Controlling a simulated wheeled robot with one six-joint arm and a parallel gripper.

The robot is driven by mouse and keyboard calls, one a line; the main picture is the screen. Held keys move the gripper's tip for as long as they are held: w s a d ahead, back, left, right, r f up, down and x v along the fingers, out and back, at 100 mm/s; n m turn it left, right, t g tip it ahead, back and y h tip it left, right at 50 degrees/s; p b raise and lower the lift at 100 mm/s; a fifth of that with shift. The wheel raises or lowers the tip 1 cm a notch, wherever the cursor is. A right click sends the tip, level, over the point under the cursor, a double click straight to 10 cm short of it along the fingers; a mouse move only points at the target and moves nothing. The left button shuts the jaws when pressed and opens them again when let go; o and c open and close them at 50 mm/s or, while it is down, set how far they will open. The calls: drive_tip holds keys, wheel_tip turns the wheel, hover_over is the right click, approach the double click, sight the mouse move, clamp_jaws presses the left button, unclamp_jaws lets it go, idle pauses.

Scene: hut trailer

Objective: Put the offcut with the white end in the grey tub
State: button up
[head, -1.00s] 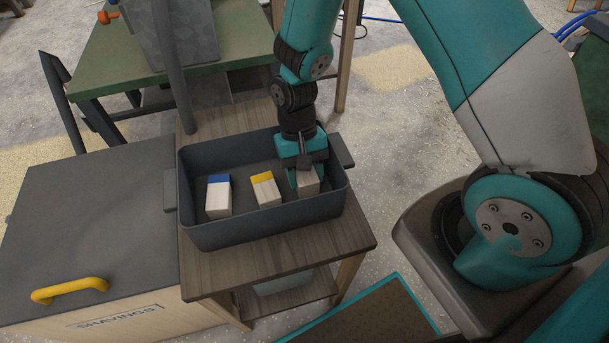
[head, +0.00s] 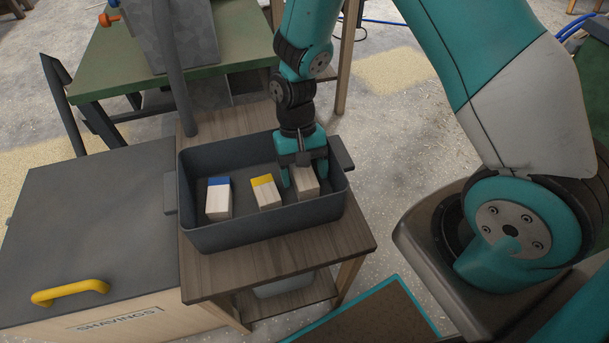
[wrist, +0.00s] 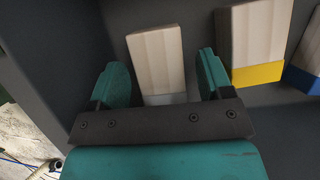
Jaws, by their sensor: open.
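The offcut with the white end (wrist: 155,55) is a pale wood block; its pale end faces my gripper in the wrist view. In the head view this offcut (head: 304,185) stands at the right side inside a dark grey tub (head: 262,236) on a small wooden table. My gripper (head: 303,176) is open, reaching down into the tub with one finger on each side of the block. In the wrist view gaps show between the block and both fingers (wrist: 158,80). Part of the block is hidden by the gripper in the head view.
A blue-ended offcut (head: 218,198) and a yellow-ended offcut (head: 265,193) share the tub; the yellow one is nearest my gripper. A pale container (head: 280,284) sits on the shelf below. A shavings box (head: 90,220) with a yellow handle stands at left.

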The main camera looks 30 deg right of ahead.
drive_tip(key=a+p+v, duration=0.1)
drive_tip(key=v, duration=1)
drive_tip(key=s+a+r+n+t+y, duration=0.3)
drive_tip(key=s+r+n, duration=0.6)
drive_tip(key=s+r, duration=0.7)
wheel_tip(320, 180, up, 2)
drive_tip(key=shift+s+a+r+t, duration=0.1)
drive_tip(key=shift+s+a+t, duration=0.3)
drive_tip(key=shift+a+t, duration=0.3)
wheel_tip(320, 180, up, 14)
drive_tip(key=p, duration=1.4)
